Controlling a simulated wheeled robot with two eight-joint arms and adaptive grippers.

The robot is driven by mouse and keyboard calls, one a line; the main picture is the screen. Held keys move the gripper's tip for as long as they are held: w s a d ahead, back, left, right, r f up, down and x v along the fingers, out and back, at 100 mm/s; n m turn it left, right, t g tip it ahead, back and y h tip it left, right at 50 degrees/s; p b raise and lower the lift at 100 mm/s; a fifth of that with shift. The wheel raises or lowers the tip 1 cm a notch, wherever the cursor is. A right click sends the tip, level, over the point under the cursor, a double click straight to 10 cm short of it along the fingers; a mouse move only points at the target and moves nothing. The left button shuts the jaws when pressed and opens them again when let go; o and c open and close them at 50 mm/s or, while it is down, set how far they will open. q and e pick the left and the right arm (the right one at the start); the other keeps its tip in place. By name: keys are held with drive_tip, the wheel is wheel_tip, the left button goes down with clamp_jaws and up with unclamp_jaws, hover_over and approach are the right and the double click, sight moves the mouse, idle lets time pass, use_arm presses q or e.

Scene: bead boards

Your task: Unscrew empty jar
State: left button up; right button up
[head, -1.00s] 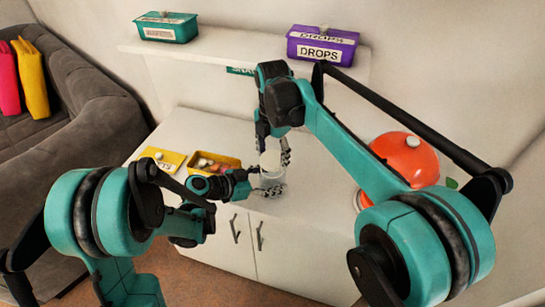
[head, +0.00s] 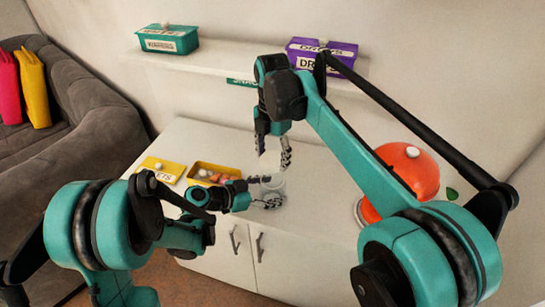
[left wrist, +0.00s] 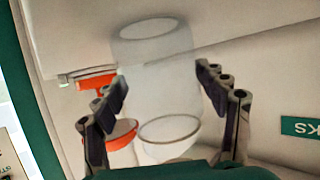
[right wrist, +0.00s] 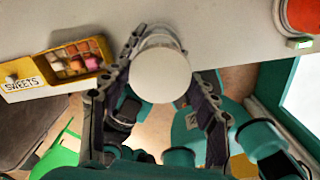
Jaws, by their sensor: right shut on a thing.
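A translucent, empty-looking jar (head: 277,181) with a white lid (head: 270,160) stands upright near the front of the white cabinet top. My right gripper (head: 270,152) comes down from above and is shut on the lid; in the right wrist view the round lid (right wrist: 160,75) sits between its fingers. My left gripper (head: 262,192) reaches in from the left, low at the jar body. In the left wrist view its fingertips flank the jar (left wrist: 158,85); I cannot tell whether they press on it.
A yellow box (head: 205,167) of sweets and its loose yellow lid (head: 150,167) lie left of the jar. A red-orange domed container (head: 412,172) stands to the right, partly behind my right arm. A teal box (head: 167,40) and a purple box (head: 306,47) sit on the wall shelf (head: 225,60).

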use_arm(q)
drive_tip(key=shift+o, duration=0.7)
drive_tip(key=v, duration=1.2)
